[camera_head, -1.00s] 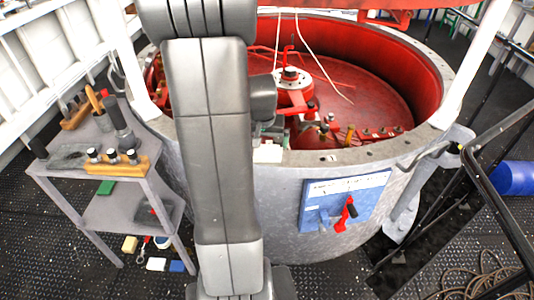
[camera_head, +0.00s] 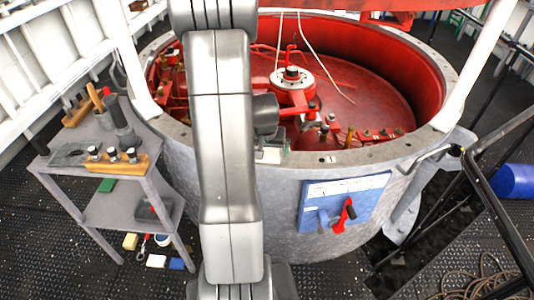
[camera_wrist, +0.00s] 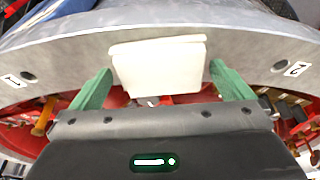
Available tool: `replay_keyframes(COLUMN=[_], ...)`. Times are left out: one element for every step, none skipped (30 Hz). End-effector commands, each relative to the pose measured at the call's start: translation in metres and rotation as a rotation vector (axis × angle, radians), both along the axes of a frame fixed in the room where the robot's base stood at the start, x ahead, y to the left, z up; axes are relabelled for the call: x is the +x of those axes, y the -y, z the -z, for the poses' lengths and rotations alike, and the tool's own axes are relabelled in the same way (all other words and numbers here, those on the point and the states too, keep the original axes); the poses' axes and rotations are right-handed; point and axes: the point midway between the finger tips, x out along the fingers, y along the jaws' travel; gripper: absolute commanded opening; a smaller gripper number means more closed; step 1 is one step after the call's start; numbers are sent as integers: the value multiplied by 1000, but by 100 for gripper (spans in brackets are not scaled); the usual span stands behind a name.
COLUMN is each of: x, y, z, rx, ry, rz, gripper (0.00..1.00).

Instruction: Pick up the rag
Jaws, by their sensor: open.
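The rag (camera_wrist: 160,68) is a white, folded, roughly rectangular cloth on the grey rim (camera_wrist: 75,50) of the large round tub. In the head view a small pale part of the rag (camera_head: 270,155) shows at the near rim, just right of my arm. My gripper (camera_wrist: 160,72) is open, with one green finger on each side of the rag. I cannot tell whether the fingers touch it. In the head view my arm hides most of the gripper area.
The tub has a red interior (camera_head: 375,95) with a central hub (camera_head: 293,80) and red fittings near the rim. A grey side table (camera_head: 75,165) with tools stands at the left. A blue panel (camera_head: 343,205) with a red handle is on the tub's outer wall. A black railing stands at the right.

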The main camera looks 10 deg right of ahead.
Motion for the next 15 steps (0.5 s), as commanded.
replay_keyframes(x=[0,0,0,0,0,0,0,0,0,0,0,0,0,0,0], y=[0,0,0,0,0,0,0,0,0,0,0,0,0,0,0], z=[0,0,0,0,0,0,0,0,0,0,0,0,0,0,-1], rx=[0,0,0,0,0,0,0,0,0,0,0,0,0,0,0], ry=[0,0,0,0,0,0,0,0,0,0,0,0,0,0,0], rz=[0,0,0,0,0,0,0,0,0,0,0,0,0,0,0], gripper=[100,96,88,82,76,69,63,59,59,59,59,59,59,59,59])
